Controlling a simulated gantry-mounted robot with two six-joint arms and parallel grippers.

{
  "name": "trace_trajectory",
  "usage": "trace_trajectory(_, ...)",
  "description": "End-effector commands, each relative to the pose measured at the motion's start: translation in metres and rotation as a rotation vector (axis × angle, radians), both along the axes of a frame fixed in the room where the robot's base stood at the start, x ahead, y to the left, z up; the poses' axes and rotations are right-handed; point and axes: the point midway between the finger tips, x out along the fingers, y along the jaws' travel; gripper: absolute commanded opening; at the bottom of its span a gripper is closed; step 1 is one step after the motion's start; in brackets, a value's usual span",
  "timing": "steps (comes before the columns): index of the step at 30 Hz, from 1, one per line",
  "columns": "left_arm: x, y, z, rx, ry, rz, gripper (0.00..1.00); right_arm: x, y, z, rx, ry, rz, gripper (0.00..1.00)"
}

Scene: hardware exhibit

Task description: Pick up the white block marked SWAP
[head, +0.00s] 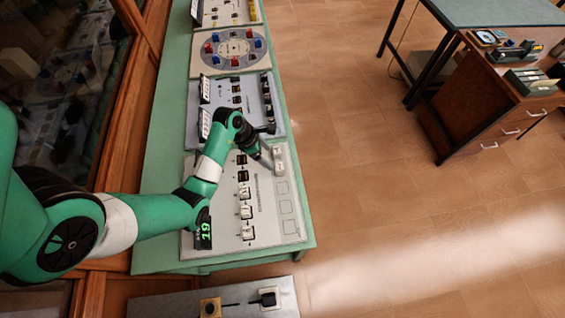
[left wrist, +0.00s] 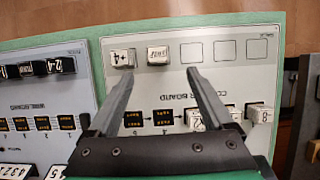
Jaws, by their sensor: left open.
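The white block marked SWAP (left wrist: 158,55) lies in a row of marked squares on the command board; its lettering appears upside down in the left wrist view. In the head view it is the lower (head: 281,168) of two white blocks by the board's right edge. Another white block (left wrist: 122,58), seemingly marked +4, sits beside it. My left gripper (left wrist: 160,73) is open and empty. Its fingertips point toward the SWAP block, which shows between and just beyond them; I cannot tell the height gap. In the head view this gripper (head: 270,158) is beside the blocks. My right gripper is not in view.
The board (head: 270,225) carries several other white blocks and black-marked slots, plus empty squares. A grey wire board (head: 258,90) and a round dial panel (head: 228,62) lie farther along the green table (head: 165,130). A desk (head: 500,100) stands at the upper right.

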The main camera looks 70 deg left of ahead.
Motion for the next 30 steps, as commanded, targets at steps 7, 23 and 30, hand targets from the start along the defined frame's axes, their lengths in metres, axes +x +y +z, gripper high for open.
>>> trace_trajectory(7, 0.014, -0.004, -0.038, 0.000, -0.001, -0.004, 0.85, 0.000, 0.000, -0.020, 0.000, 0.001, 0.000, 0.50)
trace_trajectory(23, 0.036, -0.003, -0.092, 0.001, -0.002, -0.005, 0.85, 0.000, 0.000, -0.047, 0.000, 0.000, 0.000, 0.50)
trace_trajectory(30, 0.045, -0.005, -0.110, 0.002, -0.005, -0.003, 0.85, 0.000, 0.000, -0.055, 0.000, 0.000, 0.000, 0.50)
